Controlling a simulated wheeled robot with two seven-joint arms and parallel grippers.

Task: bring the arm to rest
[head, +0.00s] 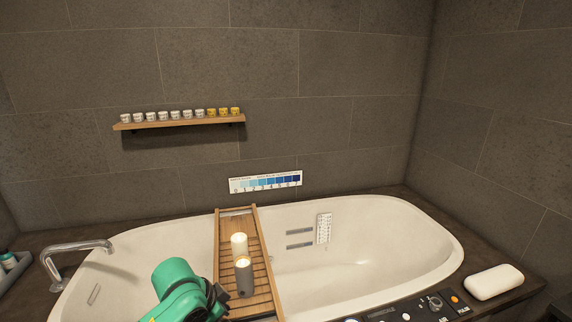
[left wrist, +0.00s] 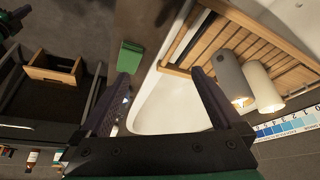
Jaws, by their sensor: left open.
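My left arm, green and black, rises at the bottom of the head view, in front of the wooden bath tray; its gripper jaws do not show clearly there. In the left wrist view my left gripper (left wrist: 160,74) is open, its two dark fingers spread wide with nothing between them. The tub's white rim and wall lie beyond the fingers. The wooden bath tray (head: 221,245) spans the tub; it also shows in the left wrist view (left wrist: 178,71). My right gripper is not in view.
A white candle (head: 239,244) and a grey candle (head: 244,279) stand on the tray, both apparently lit. The white bathtub (head: 390,235) has a faucet (head: 75,248) at left. A shelf (head: 180,122) holds several small cups. A white soap-like block (head: 494,282) lies at right.

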